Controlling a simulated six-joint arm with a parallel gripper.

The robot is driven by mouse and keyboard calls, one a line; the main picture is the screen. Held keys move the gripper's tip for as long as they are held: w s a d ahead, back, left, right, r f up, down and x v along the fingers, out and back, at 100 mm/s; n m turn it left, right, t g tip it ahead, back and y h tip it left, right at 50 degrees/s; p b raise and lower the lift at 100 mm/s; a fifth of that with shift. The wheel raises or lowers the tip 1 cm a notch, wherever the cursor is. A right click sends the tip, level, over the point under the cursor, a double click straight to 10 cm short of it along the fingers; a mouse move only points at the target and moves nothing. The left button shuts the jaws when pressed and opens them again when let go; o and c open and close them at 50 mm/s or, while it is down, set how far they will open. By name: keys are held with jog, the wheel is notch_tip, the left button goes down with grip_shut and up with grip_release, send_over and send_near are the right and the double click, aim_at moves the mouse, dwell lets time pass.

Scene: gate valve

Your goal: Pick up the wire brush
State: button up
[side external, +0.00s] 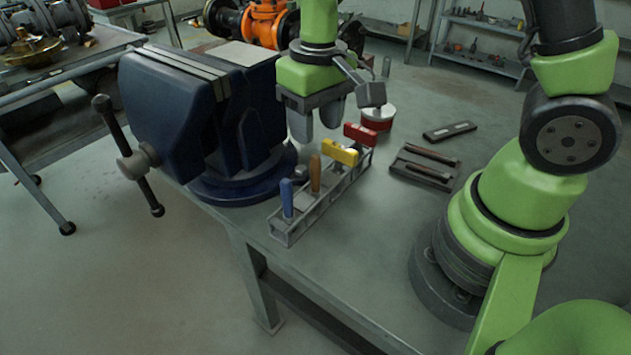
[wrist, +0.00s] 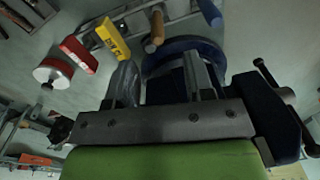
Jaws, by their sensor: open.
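A grey rack (side external: 330,205) on the bench holds a blue-handled tool (side external: 287,198), an orange-brown-handled tool (side external: 315,174), a yellow-handled tool (side external: 340,153) and a red-handled tool (side external: 359,134). The working ends are hidden in the rack, so I cannot tell which is the wire brush. In the wrist view the yellow handle (wrist: 112,38), red handle (wrist: 78,54), brown handle (wrist: 155,30) and blue handle (wrist: 210,12) show beyond the fingers. My gripper (side external: 317,120) is open and empty, pointing down above the bench between the vise and the rack. Its fingers (wrist: 160,65) appear apart in the wrist view.
A large blue vise (side external: 170,110) stands left of my gripper, close to the rack. A red-and-white tin (side external: 377,117) stands behind the rack. A tray with dark bars (side external: 425,165) and a flat dark block (side external: 449,131) lie to the right. Bare bench lies in front of them.

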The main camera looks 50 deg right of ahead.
aim_at(315, 190)
notch_tip(315, 190, down, 10)
jog(key=shift+w+d+f, duration=0.1)
jog(key=shift+w, duration=0.05)
dwell(0.4)
grip_shut()
